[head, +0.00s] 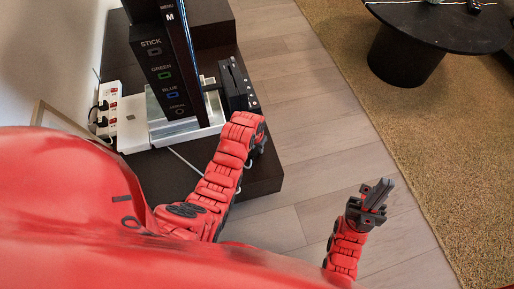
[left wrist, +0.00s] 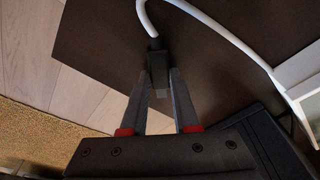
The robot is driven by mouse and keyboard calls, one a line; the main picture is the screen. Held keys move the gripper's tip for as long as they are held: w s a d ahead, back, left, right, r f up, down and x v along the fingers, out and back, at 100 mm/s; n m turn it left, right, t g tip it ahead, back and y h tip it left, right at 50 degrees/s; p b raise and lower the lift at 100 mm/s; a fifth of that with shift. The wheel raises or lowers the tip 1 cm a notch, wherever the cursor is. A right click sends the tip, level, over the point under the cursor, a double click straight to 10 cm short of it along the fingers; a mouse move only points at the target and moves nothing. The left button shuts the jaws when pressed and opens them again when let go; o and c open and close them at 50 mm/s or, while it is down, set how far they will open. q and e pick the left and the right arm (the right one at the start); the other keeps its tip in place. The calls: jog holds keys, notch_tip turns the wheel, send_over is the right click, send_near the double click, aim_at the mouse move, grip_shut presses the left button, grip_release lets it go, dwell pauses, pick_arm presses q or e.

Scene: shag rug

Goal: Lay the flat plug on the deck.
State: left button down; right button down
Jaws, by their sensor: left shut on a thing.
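My left gripper (left wrist: 160,100) is shut on a dark plug (left wrist: 157,64) with a white cable, over the dark brown cabinet top (left wrist: 105,35). In the head view my left gripper (head: 259,141) is mostly hidden behind its red wrist, near the cabinet's right edge, and the plug cannot be made out. A black boxy device (head: 236,88) with small buttons stands just beyond it. I cannot tell whether the deck is this device or the cabinet top. My right gripper (head: 376,194) hangs empty over the wooden floor, its fingers close together.
A white power strip (head: 108,108) with plugs lies on the cabinet's left. A tall black panel (head: 160,65) stands in a white tray (head: 155,125). A round black table (head: 440,25) stands on the tan rug (head: 420,110) at the far right. The wooden floor (head: 320,120) between is clear.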

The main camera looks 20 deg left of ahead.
pick_arm(q)
jog(key=shift+f, duration=0.15)
jog(key=c, duration=0.7)
grip_release()
jog(key=shift+o, duration=0.2)
